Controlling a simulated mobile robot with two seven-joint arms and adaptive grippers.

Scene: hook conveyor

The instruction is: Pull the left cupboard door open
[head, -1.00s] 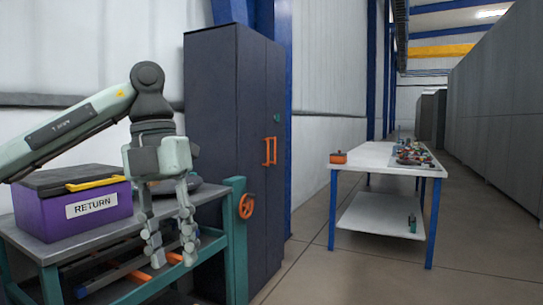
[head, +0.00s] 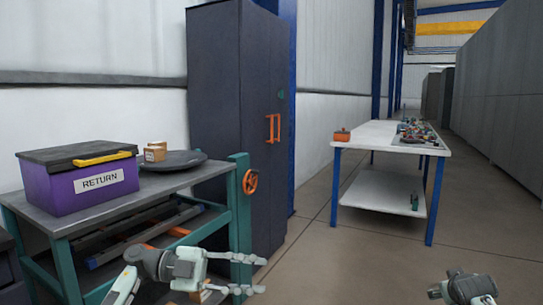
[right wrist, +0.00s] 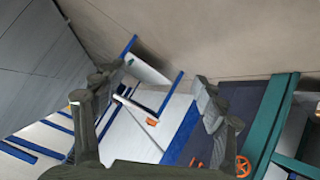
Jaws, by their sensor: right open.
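The tall dark cupboard (head: 213,110) stands against the wall, its doors closed. The left cupboard door (head: 256,190) is the nearer half of its front, with an upright orange handle (head: 270,129) by the middle seam. A second orange handle sits close beside it on the right door. My left gripper (head: 262,275) is low in front of the cupboard, fingers apart and empty, well below the handles and not touching them. My right gripper (head: 468,288) is partly cut off at the bottom right; in the right wrist view its fingers (right wrist: 150,95) are spread with nothing between them.
A teal-framed bench (head: 60,232) stands left of the cupboard, with a purple RETURN box (head: 80,190), a dark round disc (head: 185,160) and small brown boxes on it. An orange handwheel (head: 250,182) is on its post. A white table (head: 375,138) stands right; open floor lies between.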

